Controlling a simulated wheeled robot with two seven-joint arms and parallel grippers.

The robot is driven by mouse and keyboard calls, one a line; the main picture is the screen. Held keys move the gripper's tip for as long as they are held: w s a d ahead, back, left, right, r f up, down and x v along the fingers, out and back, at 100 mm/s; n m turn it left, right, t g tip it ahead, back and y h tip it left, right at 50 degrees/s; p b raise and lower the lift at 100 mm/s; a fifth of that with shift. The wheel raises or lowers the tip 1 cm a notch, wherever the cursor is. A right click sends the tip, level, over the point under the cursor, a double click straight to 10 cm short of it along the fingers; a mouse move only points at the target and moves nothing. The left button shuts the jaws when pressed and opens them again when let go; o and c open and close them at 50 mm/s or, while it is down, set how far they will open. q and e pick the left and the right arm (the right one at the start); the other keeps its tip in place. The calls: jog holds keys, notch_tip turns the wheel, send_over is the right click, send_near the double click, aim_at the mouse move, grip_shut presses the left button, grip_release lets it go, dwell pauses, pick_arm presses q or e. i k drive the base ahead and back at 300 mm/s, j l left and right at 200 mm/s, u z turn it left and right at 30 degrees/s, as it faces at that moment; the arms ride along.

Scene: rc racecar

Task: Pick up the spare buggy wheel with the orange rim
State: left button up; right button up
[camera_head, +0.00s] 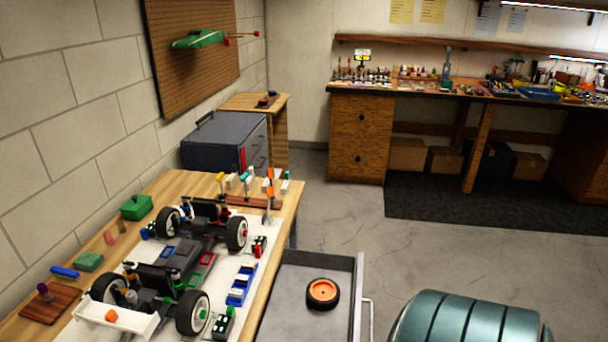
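The spare buggy wheel (323,293) has a black tyre and an orange rim. It lies flat, rim up, in a grey open tray (290,268), towards the tray's right side. The tray stands beside the right edge of the wooden workbench. The wheel is unobstructed and nothing touches it from above. Neither of my grippers shows in the head view.
A buggy chassis (178,262) with several white-rimmed wheels stands on the wooden workbench (170,186) at left. A rack of tools (250,199) stands at its far end. A teal ribbed rounded object (466,320) is right of the tray. Open floor (345,220) lies beyond.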

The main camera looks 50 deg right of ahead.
aim_at(322, 294)
jog(key=k+z, duration=0.1)
jog(key=k, duration=0.55)
jog(key=z, duration=1.55)
jog(key=i+j, duration=0.15)
jog(key=i, duration=0.4)
jog(key=i+j, duration=0.1)
jog(key=i, duration=0.4)
jog(key=k+l+u, duration=0.15)
jog(key=l, duration=0.3)
jog(key=k+l+u, duration=0.1)
jog(key=l, duration=0.3)
jog(key=k+l+u, duration=0.15)
jog(key=l, duration=0.25)
